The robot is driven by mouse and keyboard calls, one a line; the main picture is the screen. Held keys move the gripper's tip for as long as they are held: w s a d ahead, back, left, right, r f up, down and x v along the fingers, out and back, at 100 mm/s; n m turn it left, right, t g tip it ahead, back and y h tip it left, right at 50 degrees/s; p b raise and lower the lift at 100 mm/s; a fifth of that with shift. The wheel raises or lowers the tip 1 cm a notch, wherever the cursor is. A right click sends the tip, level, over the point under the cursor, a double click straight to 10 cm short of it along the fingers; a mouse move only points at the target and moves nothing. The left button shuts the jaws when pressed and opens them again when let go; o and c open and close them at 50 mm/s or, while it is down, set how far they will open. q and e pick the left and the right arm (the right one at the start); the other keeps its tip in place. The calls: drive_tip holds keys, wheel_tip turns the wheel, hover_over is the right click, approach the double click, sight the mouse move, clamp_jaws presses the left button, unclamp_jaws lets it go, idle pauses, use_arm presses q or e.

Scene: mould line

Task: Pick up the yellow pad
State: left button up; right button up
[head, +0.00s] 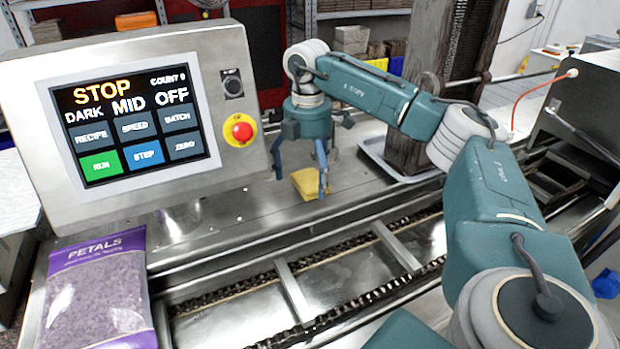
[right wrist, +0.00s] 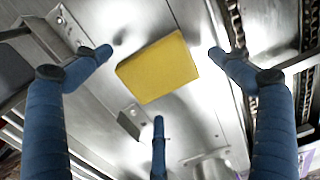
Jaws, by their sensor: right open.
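The yellow pad (head: 307,184) lies on the steel deck behind the chain conveyor in the head view. In the right wrist view the yellow pad (right wrist: 158,68) shows whole, between the spread blue fingers and apart from them. My right gripper (head: 302,182) points down over the pad, with its fingers open and nothing held. It also shows in the right wrist view (right wrist: 160,78), with two fingers at the sides and a third below the pad. In the head view one finger stands in front of the pad's right part. My left gripper is not in view.
A control panel (head: 140,190) with a red stop button (head: 240,130) stands at the left. A purple petals bag (head: 100,290) lies below it. The chain conveyor (head: 330,285) runs in front of the deck. A grey tray (head: 372,150) with a dark block (head: 408,145) sits right of my gripper.

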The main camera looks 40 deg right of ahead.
sight(307, 179)
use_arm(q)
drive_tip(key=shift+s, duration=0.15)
use_arm(e)
drive_tip(key=shift+f, duration=0.4)
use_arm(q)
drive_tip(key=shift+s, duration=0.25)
use_arm(e)
drive_tip(key=c, duration=1.5)
drive_tip(key=shift+r, duration=0.1)
drive_tip(key=shift+r, duration=0.45)
wheel_tip(307, 179, up, 6)
drive_tip(key=shift+w+r+b, duration=0.1)
drive_tip(key=shift+r+b, duration=0.1)
drive_tip(key=shift+b, duration=0.6)
use_arm(q)
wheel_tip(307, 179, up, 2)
drive_tip(key=p, duration=0.4)
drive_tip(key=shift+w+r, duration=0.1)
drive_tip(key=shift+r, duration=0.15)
use_arm(e)
wheel_tip(307, 179, up, 13)
drive_tip(key=shift+f, duration=0.2)
